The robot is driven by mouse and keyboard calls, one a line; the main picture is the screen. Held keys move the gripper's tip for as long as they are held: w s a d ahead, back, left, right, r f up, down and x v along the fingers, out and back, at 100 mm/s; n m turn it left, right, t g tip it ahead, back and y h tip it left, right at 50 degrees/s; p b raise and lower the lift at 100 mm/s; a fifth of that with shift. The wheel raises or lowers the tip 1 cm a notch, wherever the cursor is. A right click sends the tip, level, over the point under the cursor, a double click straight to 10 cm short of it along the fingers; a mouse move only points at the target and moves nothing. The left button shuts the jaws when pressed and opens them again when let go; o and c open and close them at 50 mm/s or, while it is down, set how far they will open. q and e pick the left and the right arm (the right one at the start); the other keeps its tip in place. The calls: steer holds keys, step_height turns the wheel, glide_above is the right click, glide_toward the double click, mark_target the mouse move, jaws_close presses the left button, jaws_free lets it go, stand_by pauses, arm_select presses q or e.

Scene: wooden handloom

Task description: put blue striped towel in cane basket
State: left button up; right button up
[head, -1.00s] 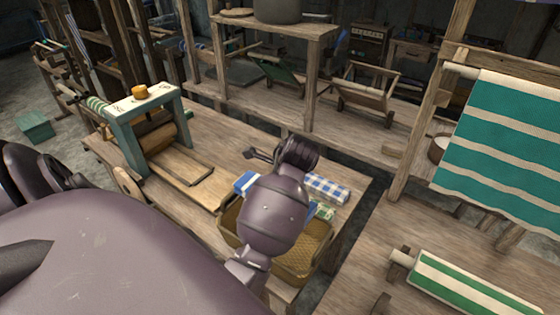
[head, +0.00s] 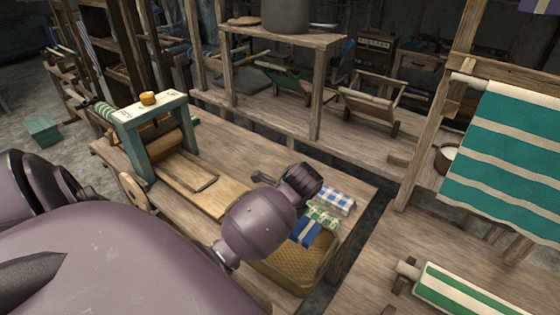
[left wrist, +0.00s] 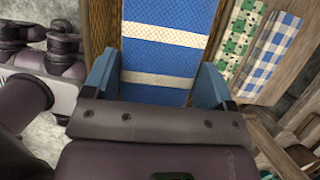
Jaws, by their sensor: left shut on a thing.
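The blue striped towel (left wrist: 160,58), blue with white bands, lies between the two blue fingers of my left gripper (left wrist: 156,78) in the left wrist view. The gripper is shut on it. In the head view the towel (head: 306,232) shows over the cane basket (head: 305,268), past my wrist. My arm hides the gripper fingers there and part of the basket. I cannot tell whether the towel touches the basket. A woven brown strip of the basket (left wrist: 102,25) shows left of the towel in the wrist view. My right gripper is not in view.
A green patterned cloth (head: 322,217) and a blue checked cloth (head: 331,199) lie beside the basket on the wooden table (head: 225,150). A small press frame (head: 150,130) stands at the table's left. A gap separates this table from the right-hand one (head: 390,245).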

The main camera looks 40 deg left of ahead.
arm_select(q)
steer(key=shift+s+a+f, duration=0.1)
steer(key=shift+s+f, duration=0.1)
step_height(320, 180, down, 14)
steer(key=shift+f, duration=0.2)
stand_by(0.4)
steer(key=shift+f, duration=0.1)
steer(key=o, duration=0.9)
steer(key=v, duration=1.2)
steer(key=shift+w, duration=0.1)
